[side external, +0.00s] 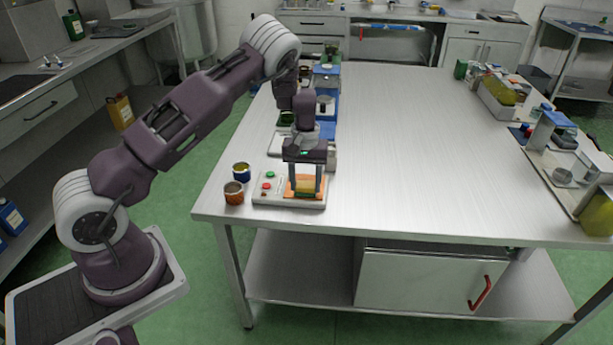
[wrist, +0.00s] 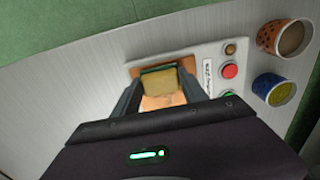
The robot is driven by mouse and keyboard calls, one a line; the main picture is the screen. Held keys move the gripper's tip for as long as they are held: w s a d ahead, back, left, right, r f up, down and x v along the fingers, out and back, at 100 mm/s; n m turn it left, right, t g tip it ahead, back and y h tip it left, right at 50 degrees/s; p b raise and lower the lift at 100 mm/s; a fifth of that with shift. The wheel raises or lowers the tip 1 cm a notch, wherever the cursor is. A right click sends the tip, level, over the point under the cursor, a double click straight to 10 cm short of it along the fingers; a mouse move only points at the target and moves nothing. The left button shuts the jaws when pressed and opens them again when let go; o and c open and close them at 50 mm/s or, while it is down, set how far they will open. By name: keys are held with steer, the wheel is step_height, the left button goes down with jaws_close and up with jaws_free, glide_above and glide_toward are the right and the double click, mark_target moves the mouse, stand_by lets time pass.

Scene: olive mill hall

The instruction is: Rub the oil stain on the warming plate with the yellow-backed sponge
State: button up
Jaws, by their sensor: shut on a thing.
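The warming plate is a pale unit (side external: 262,190) with coloured buttons and a copper-coloured square surface, near the table's front left corner. It also shows in the wrist view (wrist: 206,58). My gripper (side external: 305,182) points down over the copper surface. Its fingers are shut on the yellow-backed sponge (wrist: 163,84), which has a tan-yellow body and a green edge in the wrist view. The sponge is low over the copper surface; I cannot tell whether it touches. I cannot make out the oil stain; the sponge and fingers hide part of the surface.
An orange-brown cup (side external: 233,194) and a blue cup (side external: 241,172) stand just left of the plate unit. Blue and grey equipment (side external: 325,103) stands behind my gripper. Trays with jars (side external: 505,100) line the table's right side. The middle of the metal table (side external: 420,140) is clear.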

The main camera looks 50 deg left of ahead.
steer(key=shift+s+d, duration=0.35)
steer(key=shift+w+a, duration=2.9)
steer(key=shift+a, duration=0.05)
step_height(320, 180, up, 8)
steer(key=shift+d, duration=0.1)
